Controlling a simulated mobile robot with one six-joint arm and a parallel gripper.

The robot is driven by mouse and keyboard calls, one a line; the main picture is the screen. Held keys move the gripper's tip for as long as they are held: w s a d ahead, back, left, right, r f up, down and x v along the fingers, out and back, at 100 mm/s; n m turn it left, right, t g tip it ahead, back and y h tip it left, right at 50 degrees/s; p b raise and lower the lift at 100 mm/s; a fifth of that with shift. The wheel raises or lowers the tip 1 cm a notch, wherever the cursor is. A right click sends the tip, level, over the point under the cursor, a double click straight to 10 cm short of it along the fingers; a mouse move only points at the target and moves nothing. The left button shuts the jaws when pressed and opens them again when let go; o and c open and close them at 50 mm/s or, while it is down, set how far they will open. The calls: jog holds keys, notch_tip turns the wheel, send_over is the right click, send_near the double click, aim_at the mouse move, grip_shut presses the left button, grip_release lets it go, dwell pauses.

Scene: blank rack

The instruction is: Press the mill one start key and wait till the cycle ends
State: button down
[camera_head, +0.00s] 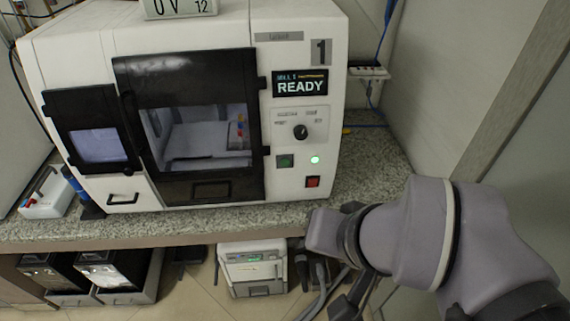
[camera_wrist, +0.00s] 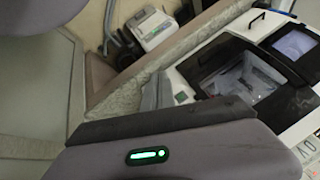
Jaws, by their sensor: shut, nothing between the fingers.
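Mill one (camera_head: 320,107) is a white machine with a "1" on its front, standing on a speckled bench. Its display (camera_head: 300,87) reads READY. Below a black knob (camera_head: 300,132) are a dark green square key (camera_head: 285,161), a lit green lamp (camera_head: 315,160) and a red key (camera_head: 312,182). The black-framed door (camera_head: 185,75) looks shut. The mill also shows tilted in the wrist view (camera_wrist: 190,70), with the green key (camera_wrist: 181,97). My gripper (camera_head: 350,303), dark and partly cut off, is below the bench edge, apart from the keys. It is shut and empty.
The granite bench (camera_head: 376,165) has bare room right of the mill, by the wall. A white device (camera_head: 252,268) stands on the floor beneath, with dark cables beside it. Dark bins (camera_head: 115,270) are under the bench at left. A small white box (camera_head: 47,195) sits left of the mill.

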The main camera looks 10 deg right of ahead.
aim_at(285, 163)
dwell(0.8)
jog(key=w+d+f+n+t+h, duration=0.1)
jog(key=w+d+f+n, duration=0.2)
jog(key=w+n, duration=0.4)
jog(key=w+d+f+n+t+h, duration=0.1)
jog(key=w+d+f+n+h, duration=0.15)
jog(key=w+n, duration=0.45)
jog(key=w+a+f+n+y, duration=0.2)
jog(key=w+a+f+n, duration=0.1)
jog(key=n, duration=0.4)
jog(key=w+a+f+n+t+y+p, duration=0.1)
jog(key=w+a+f+n+y, duration=0.2)
jog(key=f+n, duration=0.2)
jog(key=n, duration=0.2)
jog(key=shift+f+n, duration=0.25)
jog(key=shift+n, duration=0.05)
jog(key=w+p, duration=0.3)
jog(key=w, duration=0.6)
jog(key=shift+d+f, duration=0.2)
jog(key=shift+d, duration=0.1)
